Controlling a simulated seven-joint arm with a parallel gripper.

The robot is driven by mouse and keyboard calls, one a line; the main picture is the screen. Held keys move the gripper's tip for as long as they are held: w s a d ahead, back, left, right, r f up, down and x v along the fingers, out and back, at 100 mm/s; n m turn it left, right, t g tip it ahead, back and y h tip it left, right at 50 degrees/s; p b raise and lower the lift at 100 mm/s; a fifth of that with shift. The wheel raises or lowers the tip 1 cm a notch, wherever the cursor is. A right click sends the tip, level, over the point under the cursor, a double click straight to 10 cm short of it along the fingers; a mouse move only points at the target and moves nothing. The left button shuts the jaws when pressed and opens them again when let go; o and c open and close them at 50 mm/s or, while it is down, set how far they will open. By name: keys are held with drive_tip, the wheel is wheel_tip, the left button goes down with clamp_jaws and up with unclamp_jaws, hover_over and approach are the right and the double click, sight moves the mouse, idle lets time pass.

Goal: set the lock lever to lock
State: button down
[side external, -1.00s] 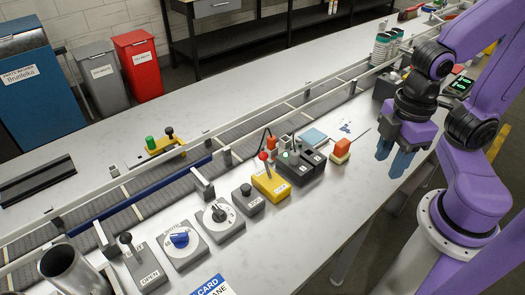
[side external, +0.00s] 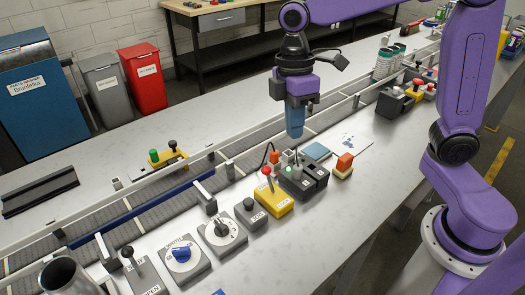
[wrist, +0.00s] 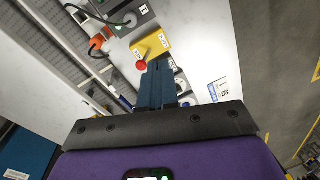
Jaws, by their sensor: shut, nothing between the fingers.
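A yellow box (side external: 272,203) with a red-balled lever (side external: 267,171) stands among the controls. In the wrist view the yellow box (wrist: 152,45) shows with its red ball (wrist: 141,66) beside my fingertips; I cannot tell the depth gap there. A grey box (side external: 147,278) with a black-knobbed lever (side external: 127,252) stands at the lower left, its label seeming to read OPEN. The labels are too small to tell surely which is the lock lever. My gripper (side external: 295,135), with blue fingers, is shut and empty, raised above the table, behind and right of the yellow box in the side view.
A dark box with a green light (side external: 303,180) and an orange-topped block (side external: 344,165) stand right of the yellow box. A grey button box (side external: 250,213) and dial boxes (side external: 222,233) stand to its left. The railed conveyor (side external: 110,222) runs behind.

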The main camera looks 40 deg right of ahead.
drive_tip(key=w+n, duration=0.1)
drive_tip(key=w, duration=1.1)
drive_tip(key=shift+w+r+n+g+y, duration=0.2)
drive_tip(key=shift+r+n+g+y, duration=0.1)
drive_tip(key=shift+r+g+y, duration=0.1)
drive_tip(key=shift+f, duration=0.1)
hover_over(269, 180)
drive_tip(key=w+d, duration=0.1)
drive_tip(key=w, duration=0.3)
drive_tip(key=w+d+x, duration=0.1)
drive_tip(key=w+x, duration=0.1)
drive_tip(key=x, duration=0.8)
drive_tip(key=shift+d+f, duration=0.2)
drive_tip(key=shift+f, duration=0.4)
drive_tip(key=shift+s+r, duration=0.1)
drive_tip(key=shift+s, duration=0.15)
